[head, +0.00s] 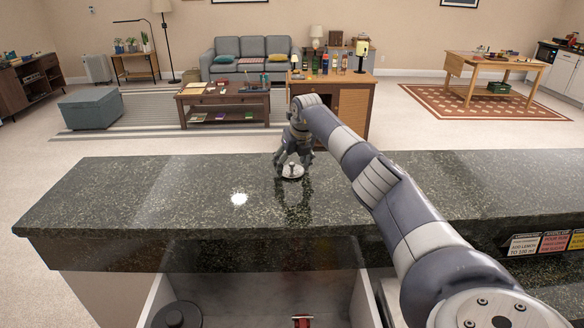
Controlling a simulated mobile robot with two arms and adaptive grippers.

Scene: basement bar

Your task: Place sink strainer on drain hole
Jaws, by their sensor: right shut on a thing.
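The sink strainer (292,174) is a small, silvery round disc on or just above the dark speckled counter. My right gripper (293,162) reaches down over it from above and is shut on it at its top. I cannot tell if the strainer is still touching the counter. My left gripper is not in view.
A dark round object (179,316) and a red object (302,321) show in the basin area. A small white patch (239,198) lies on the counter (130,197), left of the gripper. The counter's left part is otherwise clear. Warning labels (553,243) are at right.

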